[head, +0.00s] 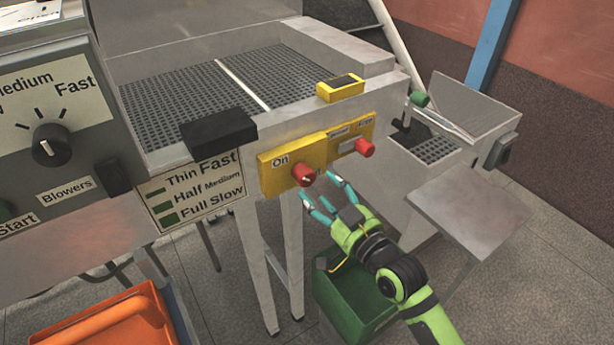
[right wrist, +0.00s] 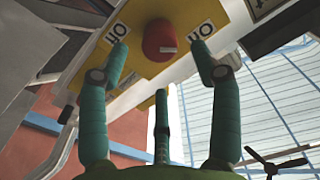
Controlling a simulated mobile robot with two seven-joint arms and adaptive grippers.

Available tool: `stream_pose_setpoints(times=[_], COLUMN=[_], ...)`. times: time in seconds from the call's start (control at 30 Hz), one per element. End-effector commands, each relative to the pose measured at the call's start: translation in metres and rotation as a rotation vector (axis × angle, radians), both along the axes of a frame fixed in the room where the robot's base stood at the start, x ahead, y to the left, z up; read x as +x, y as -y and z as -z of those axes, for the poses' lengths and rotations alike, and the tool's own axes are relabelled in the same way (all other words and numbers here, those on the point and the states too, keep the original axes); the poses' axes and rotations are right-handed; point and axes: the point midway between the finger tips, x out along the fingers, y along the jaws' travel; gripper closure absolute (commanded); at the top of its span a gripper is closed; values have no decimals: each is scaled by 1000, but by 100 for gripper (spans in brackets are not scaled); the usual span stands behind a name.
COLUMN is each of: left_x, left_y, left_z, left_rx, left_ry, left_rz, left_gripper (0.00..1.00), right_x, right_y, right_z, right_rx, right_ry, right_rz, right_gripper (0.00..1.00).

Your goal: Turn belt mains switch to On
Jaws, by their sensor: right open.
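The belt mains switch is a red round knob (head: 304,174) on a yellow panel (head: 275,181) at the front of the machine, with an "On" label to its left in the head view. In the right wrist view the red knob (right wrist: 157,38) sits between an "Off" label at left and an "On" label at right. A pale mark shows on its face; I cannot tell its setting for sure. My right gripper (head: 320,187) is open just in front of and below the knob. Its fingers (right wrist: 160,46) stand on either side of the knob, apart from it. My left gripper is not in view.
A second red knob (head: 365,148) is close by on the right part of the yellow panel. A black box (head: 218,137) juts out at left, and a yellow box (head: 341,89) sits above. A green crate (head: 345,305) and an orange crate (head: 100,325) are below.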

Motion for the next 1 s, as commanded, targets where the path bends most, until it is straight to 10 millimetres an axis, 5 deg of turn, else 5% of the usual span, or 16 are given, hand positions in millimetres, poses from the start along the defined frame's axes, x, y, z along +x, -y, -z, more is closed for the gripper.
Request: stream_pose_setpoints(times=[0.3, 0.73, 0.77, 0.9, 1.0], left_x=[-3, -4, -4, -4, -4], left_y=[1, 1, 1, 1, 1], left_z=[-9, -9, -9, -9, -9], left_rx=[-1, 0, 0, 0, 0], left_ry=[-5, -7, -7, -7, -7], left_rz=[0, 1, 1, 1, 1], left_gripper=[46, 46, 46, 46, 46], right_x=[39, 49, 49, 49, 49], right_y=[-26, -34, -34, -33, -33], right_z=[-1, 0, 0, 0, 0], right_rx=[-1, -2, -2, -3, -2], right_ry=[-2, -1, -1, -2, -1], right_rz=[1, 1, 1, 0, 1], right_gripper=[36, 36, 40, 92, 92])
